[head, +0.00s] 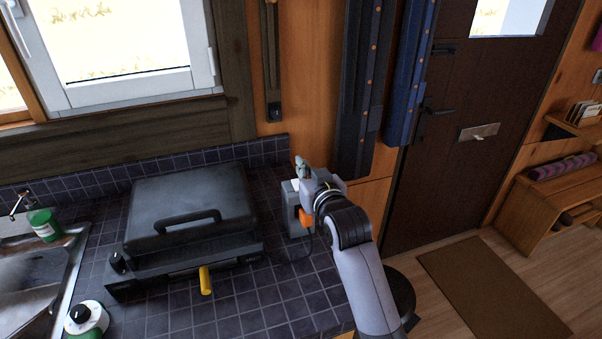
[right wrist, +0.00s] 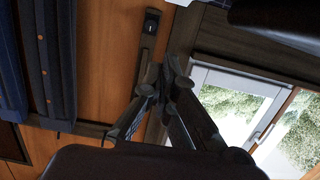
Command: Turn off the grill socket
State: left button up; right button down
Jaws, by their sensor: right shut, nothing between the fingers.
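The black grill (head: 190,205) stands closed on the tiled counter, with its handle facing the front. To its right is a grey socket box (head: 291,212), partly hidden by my right arm. An orange piece (head: 306,217) shows beside the box, and a dark cord runs down near it. I cannot tell the switch position. My right gripper (head: 301,167) is above the socket box, its fingers partly hidden by the wrist. The right wrist view shows its fingers (right wrist: 170,82) together and empty, apart from the wall behind. My left gripper is not in view.
A yellow piece (head: 205,280) sticks out at the grill's front. A green-and-white bottle (head: 87,318) and a sink (head: 40,275) with a green container (head: 43,225) are left. The tiled front counter right of the grill looks clear.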

jog(key=shift+x, duration=0.95)
jog(key=shift+w+f+p, duration=0.2)
jog(key=shift+f+p, duration=0.25)
jog(key=shift+f, duration=1.35)
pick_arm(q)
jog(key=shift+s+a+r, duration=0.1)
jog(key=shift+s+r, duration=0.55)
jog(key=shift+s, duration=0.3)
pick_arm(e)
jog(key=shift+f, duration=0.25)
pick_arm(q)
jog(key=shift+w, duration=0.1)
